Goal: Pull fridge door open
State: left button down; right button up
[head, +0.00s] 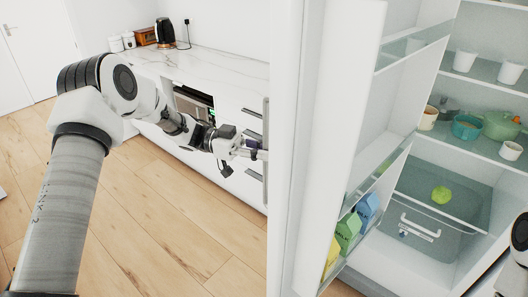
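The fridge door (310,150) stands open, a tall white panel across the middle of the view. Its inner side shows clear shelves with green, blue and yellow cartons (348,230) on a low one. The fridge interior (440,180) is visible on the right. My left gripper (256,153) is at the left edge of the door panel. Its fingertips are small and partly hidden there, so I cannot tell whether they are open or shut, or touching the door. No door handle is clearly visible. My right gripper is out of view; only part of my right arm shows at the lower right edge.
A white marble counter (215,62) with drawers and a built-in oven (193,103) is behind my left arm. A black kettle (166,31) stands on it. Inside the fridge are white cups, a green pot (500,125) and a clear drawer (420,222). Wooden floor (150,240) lies clear at left.

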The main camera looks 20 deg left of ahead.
pick_arm(q)
jog(key=shift+w+a, duration=0.25)
jog(key=shift+a, duration=0.1)
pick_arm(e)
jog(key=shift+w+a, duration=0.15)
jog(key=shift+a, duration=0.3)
pick_arm(q)
jog(key=shift+f, duration=0.1)
jog(key=c, duration=1.1)
grip_release()
jog(key=shift+c, duration=0.2)
jog(key=a, duration=1.2)
jog(key=shift+s, duration=0.3)
